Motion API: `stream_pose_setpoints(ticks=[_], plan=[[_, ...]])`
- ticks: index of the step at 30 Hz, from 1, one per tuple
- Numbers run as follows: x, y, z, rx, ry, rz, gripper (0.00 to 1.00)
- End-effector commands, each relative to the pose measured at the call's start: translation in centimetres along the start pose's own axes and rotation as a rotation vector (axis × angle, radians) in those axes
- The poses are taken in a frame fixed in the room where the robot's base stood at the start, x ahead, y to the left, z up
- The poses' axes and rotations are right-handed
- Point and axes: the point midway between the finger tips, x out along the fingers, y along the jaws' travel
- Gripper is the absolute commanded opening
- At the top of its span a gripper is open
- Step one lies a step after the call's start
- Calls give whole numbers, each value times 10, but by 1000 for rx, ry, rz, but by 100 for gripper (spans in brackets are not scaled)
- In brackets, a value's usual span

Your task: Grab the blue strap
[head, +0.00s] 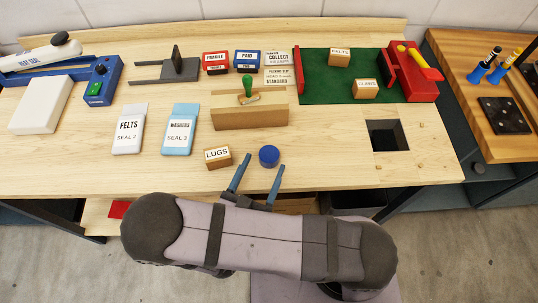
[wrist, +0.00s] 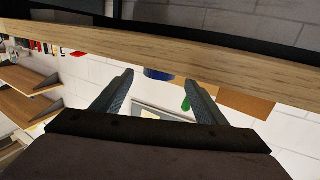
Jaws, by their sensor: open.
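A round blue coil (head: 268,156), which looks like the blue strap, lies on the bench near its front edge, right of the LUGS box (head: 217,157). My gripper (head: 263,165) is open and empty at the front edge of the bench, its two blue-grey fingers pointing towards the coil. In the head view the coil shows at and just beyond the fingertips. In the wrist view my gripper (wrist: 160,79) shows the blue coil (wrist: 158,74) between the tips, partly hidden by the bench edge. I cannot tell the exact gap.
A cardboard box (head: 250,116) with a green-handled stamp (head: 246,87) stands behind the coil. White FELTS (head: 128,130) and blue pouches (head: 180,130) lie to the left. A square hole (head: 387,135) opens at the right. The bench right of the coil is clear.

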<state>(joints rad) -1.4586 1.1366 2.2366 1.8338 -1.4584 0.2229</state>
Motion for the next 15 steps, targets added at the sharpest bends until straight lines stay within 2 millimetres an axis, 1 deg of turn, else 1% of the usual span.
stream_pose_setpoints(ticks=[5,8,15], plan=[[3,0,0,0,0,-1,66],[10,1,0,0,0,3,66],[36,2,-1,1,0,4,66]])
